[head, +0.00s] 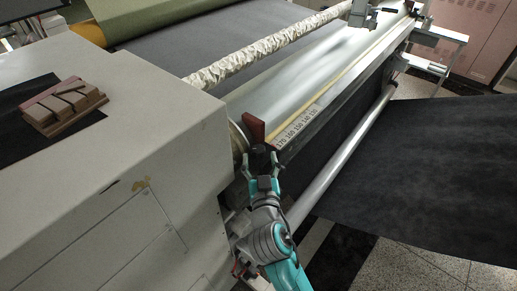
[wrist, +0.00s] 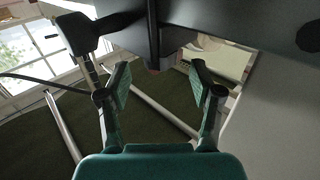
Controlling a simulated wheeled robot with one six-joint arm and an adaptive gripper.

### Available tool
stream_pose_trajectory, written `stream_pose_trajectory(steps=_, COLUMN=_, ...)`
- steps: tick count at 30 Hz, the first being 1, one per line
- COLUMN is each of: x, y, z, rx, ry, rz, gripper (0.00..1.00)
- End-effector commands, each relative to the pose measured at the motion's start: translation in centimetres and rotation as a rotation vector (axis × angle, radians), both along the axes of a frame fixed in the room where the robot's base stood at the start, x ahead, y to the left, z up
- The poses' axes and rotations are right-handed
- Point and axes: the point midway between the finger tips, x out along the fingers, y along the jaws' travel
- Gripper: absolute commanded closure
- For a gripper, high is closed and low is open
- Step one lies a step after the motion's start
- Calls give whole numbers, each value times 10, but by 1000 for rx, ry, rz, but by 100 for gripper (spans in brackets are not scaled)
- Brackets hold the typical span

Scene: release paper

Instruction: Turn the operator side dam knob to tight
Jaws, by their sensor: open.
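My gripper (head: 264,180) is at the near end of the machine's long trough, beside the grey side housing. It also shows in the wrist view (wrist: 160,77), with its two fingers spread apart and nothing held between them. A dark upright part (wrist: 153,35) with a reddish-brown lower end appears just beyond the gap between the fingers. In the head view, a dark red piece (head: 254,128) stands at the trough's end, just above my gripper, with a black part (head: 262,158) below it. I cannot tell which of these is the side dam knob, or its setting.
The grey housing (head: 120,150) fills the left, with a brown block set (head: 63,106) on top. A numbered scale (head: 297,127) runs along the trough edge. A metal roller (head: 342,158) and dark sheet (head: 420,165) lie to the right. Wrapped roll (head: 265,50) is behind.

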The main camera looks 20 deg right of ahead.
Motion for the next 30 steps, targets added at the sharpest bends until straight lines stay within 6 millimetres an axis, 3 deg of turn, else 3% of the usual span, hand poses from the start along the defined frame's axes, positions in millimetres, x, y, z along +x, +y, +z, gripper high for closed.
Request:
stream_pose_trajectory(steps=3, x=19, y=-6, z=0, rx=1, ry=0, rz=-2, gripper=35)
stream_pose_trajectory(steps=9, x=37, y=-10, z=0, rx=0, ry=0, rz=0, gripper=35)
stream_pose_trajectory(steps=20, x=42, y=-11, z=0, rx=-1, ry=0, rz=1, gripper=35)
stream_pose_trajectory(steps=23, x=42, y=-11, z=0, rx=0, ry=0, rz=1, gripper=55)
stream_pose_trajectory(steps=27, x=42, y=-11, z=0, rx=0, ry=0, rz=1, gripper=90)
stream_pose_trajectory(steps=28, x=42, y=-11, z=0, rx=0, ry=0, rz=1, gripper=96)
stream_pose_trajectory(steps=30, x=41, y=-11, z=0, rx=0, ry=0, rz=1, gripper=96)
